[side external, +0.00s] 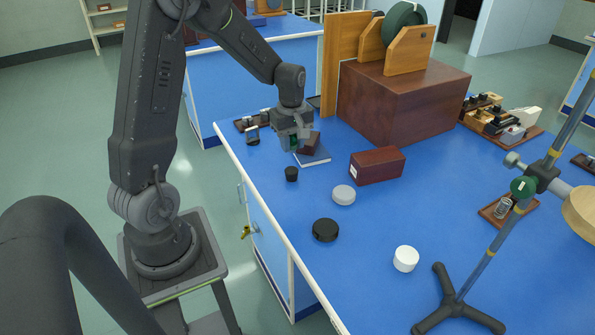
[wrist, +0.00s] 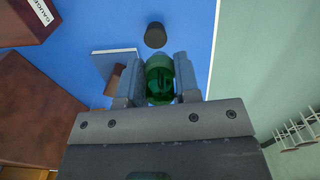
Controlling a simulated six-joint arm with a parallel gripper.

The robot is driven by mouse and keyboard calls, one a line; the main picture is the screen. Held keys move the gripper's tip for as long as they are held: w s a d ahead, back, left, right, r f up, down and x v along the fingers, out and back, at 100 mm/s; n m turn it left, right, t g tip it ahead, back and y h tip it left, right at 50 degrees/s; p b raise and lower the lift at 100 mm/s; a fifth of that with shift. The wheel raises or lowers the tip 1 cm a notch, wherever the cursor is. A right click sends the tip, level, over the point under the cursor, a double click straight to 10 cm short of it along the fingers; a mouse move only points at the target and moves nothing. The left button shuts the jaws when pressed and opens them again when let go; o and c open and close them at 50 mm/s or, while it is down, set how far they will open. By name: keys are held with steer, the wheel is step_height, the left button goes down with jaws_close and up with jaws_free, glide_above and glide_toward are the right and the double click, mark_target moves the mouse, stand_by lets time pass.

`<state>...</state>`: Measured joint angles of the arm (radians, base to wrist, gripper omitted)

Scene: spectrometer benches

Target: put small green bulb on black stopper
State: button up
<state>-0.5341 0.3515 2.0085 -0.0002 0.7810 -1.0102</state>
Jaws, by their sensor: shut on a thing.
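My gripper (wrist: 160,82) is shut on the small green bulb (wrist: 159,80), which sits between its two fingers in the wrist view. In the side view my gripper (side external: 293,140) hangs over the blue bench, and a bit of green shows between its fingers. The black stopper (side external: 291,174) stands upright on the bench, just in front of and below my gripper. The stopper also shows in the wrist view (wrist: 155,36), beyond the fingertips and apart from the bulb. A larger black round piece (side external: 325,230) lies nearer the camera.
A white-and-blue book (side external: 314,157) with a brown block on it lies beside my gripper. A dark red box (side external: 377,166), a grey disc (side external: 344,195) and a white cylinder (side external: 406,259) stand on the bench (side external: 370,285). A large wooden box (side external: 400,105) stands behind.

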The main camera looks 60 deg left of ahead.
steer(key=s+a+r, duration=0.2)
steer(key=s+a, duration=0.6)
steer(key=a, duration=0.2)
glide_above(292, 170)
step_height(292, 170, down, 7)
steer(key=shift+a+f, duration=0.1)
steer(key=shift+f, duration=2)
steer(key=shift+f, duration=0.15)
steer(key=o, duration=0.9)
